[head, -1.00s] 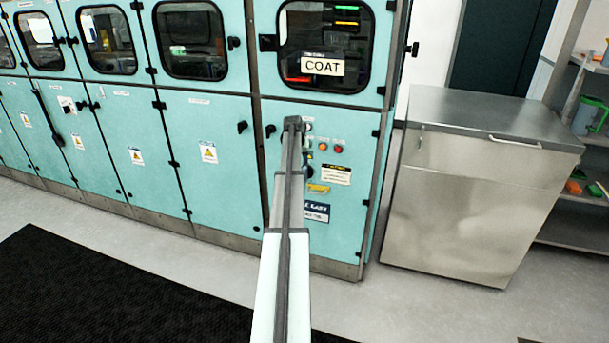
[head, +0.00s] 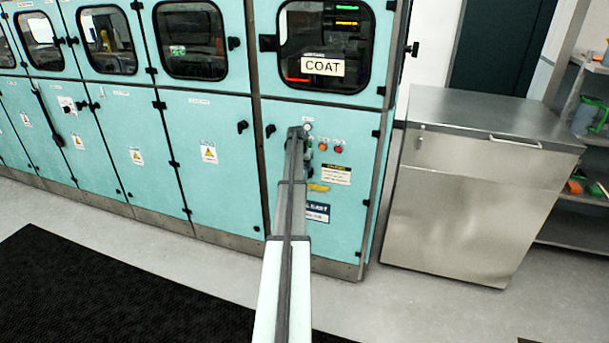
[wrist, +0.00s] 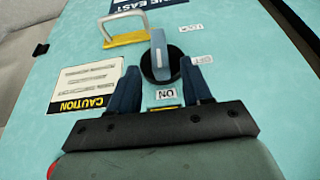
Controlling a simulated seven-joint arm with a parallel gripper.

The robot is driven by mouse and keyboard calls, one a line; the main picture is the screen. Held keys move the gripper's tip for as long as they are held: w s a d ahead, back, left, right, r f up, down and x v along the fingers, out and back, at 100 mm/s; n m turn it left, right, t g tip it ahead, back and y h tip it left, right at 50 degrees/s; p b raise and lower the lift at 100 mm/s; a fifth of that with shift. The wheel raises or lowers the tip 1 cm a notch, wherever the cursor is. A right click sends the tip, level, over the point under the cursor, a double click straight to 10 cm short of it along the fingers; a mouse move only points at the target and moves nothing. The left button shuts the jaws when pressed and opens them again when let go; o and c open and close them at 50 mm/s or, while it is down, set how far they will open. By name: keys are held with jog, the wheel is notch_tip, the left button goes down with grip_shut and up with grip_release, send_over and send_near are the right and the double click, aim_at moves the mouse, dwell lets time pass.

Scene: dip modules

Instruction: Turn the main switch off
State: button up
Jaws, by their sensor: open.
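The main switch (wrist: 159,62) is a round black rotary base with a grey bar handle, on the teal cabinet panel in the wrist view. The view is turned upside down. The bar stands nearly upright in this picture, its lower end toward the ON label (wrist: 165,95). An OFF label (wrist: 203,59) is at its right and another small label (wrist: 190,28) is above that. My gripper (wrist: 160,66) is open, its two dark blue fingers at either side of the lower part of the switch. I cannot tell whether they touch it. In the head view my arm hides the switch.
Orange (head: 322,147) and red (head: 338,149) buttons sit on the panel. A steel cabinet (head: 470,200) stands at the right.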

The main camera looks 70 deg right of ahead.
aim_at(305, 174)
jog(key=shift+x, duration=3.2)
grip_shut()
